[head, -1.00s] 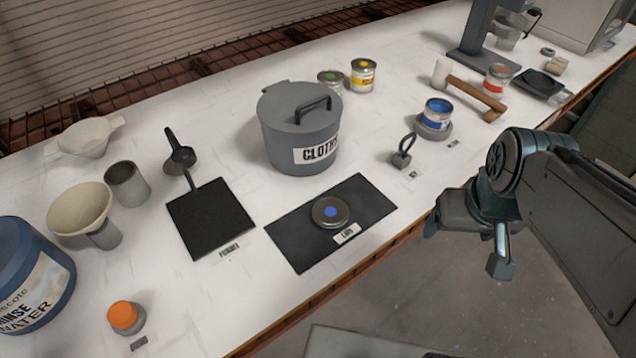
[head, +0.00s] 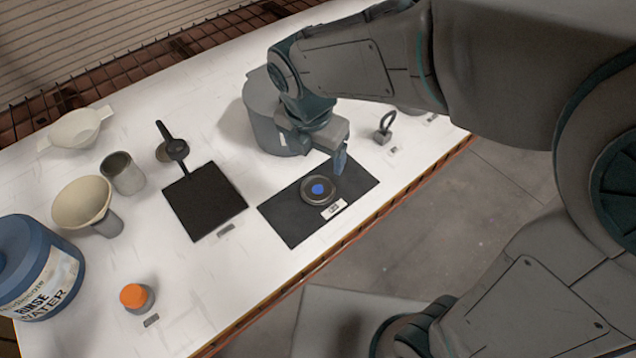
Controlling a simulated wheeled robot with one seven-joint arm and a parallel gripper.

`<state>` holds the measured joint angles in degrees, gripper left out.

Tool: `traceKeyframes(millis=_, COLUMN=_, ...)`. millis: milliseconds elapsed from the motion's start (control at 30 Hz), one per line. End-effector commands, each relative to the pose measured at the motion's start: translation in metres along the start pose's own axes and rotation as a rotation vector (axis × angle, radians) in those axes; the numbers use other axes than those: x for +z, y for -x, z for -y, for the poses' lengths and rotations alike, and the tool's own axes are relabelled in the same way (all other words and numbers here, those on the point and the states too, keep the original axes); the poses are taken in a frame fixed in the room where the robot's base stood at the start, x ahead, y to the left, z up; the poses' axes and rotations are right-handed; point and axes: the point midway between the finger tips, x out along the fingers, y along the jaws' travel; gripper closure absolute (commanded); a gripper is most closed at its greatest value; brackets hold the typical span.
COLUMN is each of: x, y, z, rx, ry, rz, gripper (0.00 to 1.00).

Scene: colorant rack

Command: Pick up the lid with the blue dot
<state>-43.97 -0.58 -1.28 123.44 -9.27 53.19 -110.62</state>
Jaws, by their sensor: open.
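The lid with the blue dot (head: 307,195) is a round grey metal disc. It lies flat on the black mat (head: 285,228), near a small white label. My gripper (head: 325,168) is above and just behind the lid, pointing down. One finger shows at the lid's upper right; the other is mostly hidden by the gripper body. The gripper is open and holds nothing. I cannot tell its exact height above the mat.
The grey cloths bin (head: 262,112) stands right behind my gripper, partly covered by it. A black pad (head: 205,205) lies to the left. A small weight with a loop (head: 383,133) is to the right. My arm hides the table's far right.

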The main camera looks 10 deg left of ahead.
Motion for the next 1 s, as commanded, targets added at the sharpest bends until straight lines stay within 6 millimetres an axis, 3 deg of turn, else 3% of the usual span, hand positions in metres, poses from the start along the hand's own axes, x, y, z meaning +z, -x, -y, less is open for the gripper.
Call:
traceKeyframes(millis=167, x=-0.004, y=-0.013, z=-0.005, rx=-0.006, ry=0.065, rz=-0.001, gripper=0.23)
traceKeyframes(millis=500, x=-0.003, y=-0.075, z=-0.005, rx=-0.006, ry=0.062, rz=-0.001, gripper=0.23)
traceKeyframes(millis=767, x=-0.003, y=-0.09, z=-0.005, rx=-0.004, ry=0.061, rz=0.0, gripper=0.23)
traceKeyframes(millis=1000, x=-0.003, y=-0.117, z=-0.006, rx=-0.008, ry=0.061, rz=-0.001, gripper=0.23)
